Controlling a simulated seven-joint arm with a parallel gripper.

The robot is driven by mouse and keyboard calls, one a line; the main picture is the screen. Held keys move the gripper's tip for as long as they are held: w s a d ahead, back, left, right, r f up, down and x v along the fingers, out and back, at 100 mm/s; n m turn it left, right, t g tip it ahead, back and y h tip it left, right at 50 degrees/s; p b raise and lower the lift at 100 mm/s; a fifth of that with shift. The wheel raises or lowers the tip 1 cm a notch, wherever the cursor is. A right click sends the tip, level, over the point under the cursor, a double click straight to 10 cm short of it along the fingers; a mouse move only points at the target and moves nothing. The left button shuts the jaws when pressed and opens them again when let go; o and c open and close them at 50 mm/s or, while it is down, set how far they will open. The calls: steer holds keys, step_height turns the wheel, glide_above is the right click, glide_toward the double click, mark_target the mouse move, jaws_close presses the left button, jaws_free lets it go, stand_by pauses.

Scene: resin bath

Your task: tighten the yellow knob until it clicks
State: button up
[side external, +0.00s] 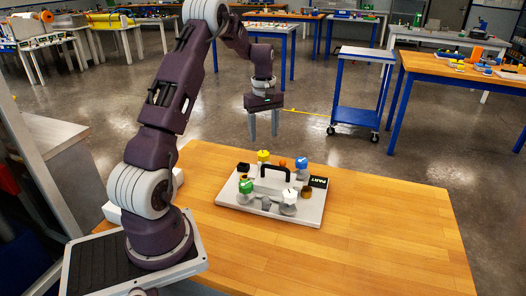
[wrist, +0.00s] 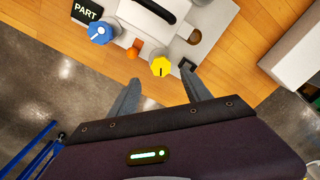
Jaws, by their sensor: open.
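The yellow knob (side external: 263,156) sits at the back edge of a grey panel (side external: 235,208) on the wooden table. In the wrist view the yellow knob (wrist: 161,67) is round with a dark pointer line, and it lies ahead of the space between my fingers. My gripper (side external: 264,136) is above and behind the knob, with its fingers pointing down, apart and empty. In the wrist view my gripper (wrist: 160,92) shows two grey fingers spread either side of the knob's line, not touching it.
The panel also carries a blue knob (side external: 302,162), a green knob (side external: 246,187), a white knob (side external: 290,196), an orange button (side external: 283,163), a black handle (side external: 275,169) and a PART label (side external: 318,182). The table's right side (side external: 400,220) is clear.

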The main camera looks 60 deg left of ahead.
mark_target(263, 153)
steer(key=f, duration=0.7)
steer(key=shift+a+f, duration=0.2)
steer(key=shift+f, duration=0.15)
steer(key=shift+c, duration=0.5)
jaws_close()
steer(key=m, duration=0.5)
steer(key=shift+m, duration=0.3)
steer(key=m, duration=0.5)
steer(key=shift+m, duration=0.4)
